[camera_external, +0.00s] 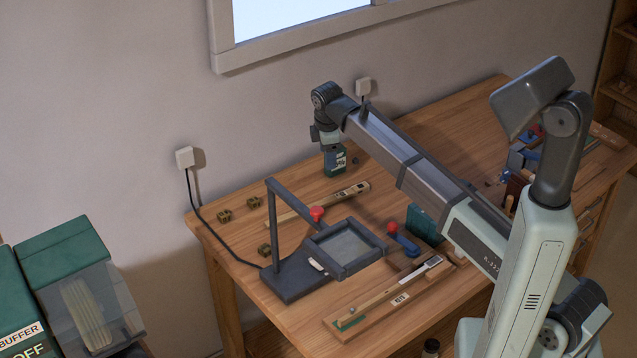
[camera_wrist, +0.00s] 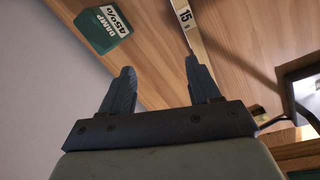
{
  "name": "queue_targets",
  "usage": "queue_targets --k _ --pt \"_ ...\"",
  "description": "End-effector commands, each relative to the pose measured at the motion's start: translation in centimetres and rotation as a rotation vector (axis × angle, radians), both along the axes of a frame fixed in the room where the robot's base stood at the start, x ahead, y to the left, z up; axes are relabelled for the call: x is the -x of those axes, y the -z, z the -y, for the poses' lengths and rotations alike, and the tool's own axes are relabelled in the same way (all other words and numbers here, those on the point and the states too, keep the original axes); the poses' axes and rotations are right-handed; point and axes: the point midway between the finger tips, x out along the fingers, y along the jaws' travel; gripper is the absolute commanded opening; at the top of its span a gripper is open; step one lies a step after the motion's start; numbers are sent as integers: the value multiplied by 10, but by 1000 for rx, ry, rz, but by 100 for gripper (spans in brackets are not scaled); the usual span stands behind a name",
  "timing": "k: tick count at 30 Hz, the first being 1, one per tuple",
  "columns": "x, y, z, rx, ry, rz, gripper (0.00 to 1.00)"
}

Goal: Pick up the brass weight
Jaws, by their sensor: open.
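Several small brass-coloured pieces lie on the left of the bench in the external view: one near the left edge (camera_external: 224,215), one a little behind it (camera_external: 254,202), and one beside the dark stand (camera_external: 264,250). I cannot tell which is the brass weight. None shows clearly in the wrist view. My gripper (camera_external: 318,136) is over the back of the bench, right of these pieces and apart from them. In the wrist view its two fingers (camera_wrist: 160,66) are spread with nothing between them.
A green DAMP box (camera_external: 335,162) stands near my gripper, also in the wrist view (camera_wrist: 104,25). A long wooden key (camera_external: 318,205) lies behind a dark framed magnifier stand (camera_external: 300,276) with a red knob (camera_external: 316,213). Another key (camera_external: 385,297) lies in front. Bare wood (camera_external: 300,180) surrounds the back pieces.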

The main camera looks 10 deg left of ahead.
Motion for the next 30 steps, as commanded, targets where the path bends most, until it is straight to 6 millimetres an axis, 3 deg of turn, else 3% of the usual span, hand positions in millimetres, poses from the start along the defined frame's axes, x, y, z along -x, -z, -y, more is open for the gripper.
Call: queue_targets --k 1,6,12,15,19,23,30 --pt "24 -2 -18 5 -55 -16 62" --pt "103 -7 -68 19 -234 -74 62" --pt "189 -13 -108 37 -424 -132 62" --pt "220 -16 -120 44 -492 -154 62" --pt "244 -18 -128 50 -546 -170 62" --pt "253 -14 -130 54 -566 -177 62" --pt "254 23 -130 55 -566 -178 62"
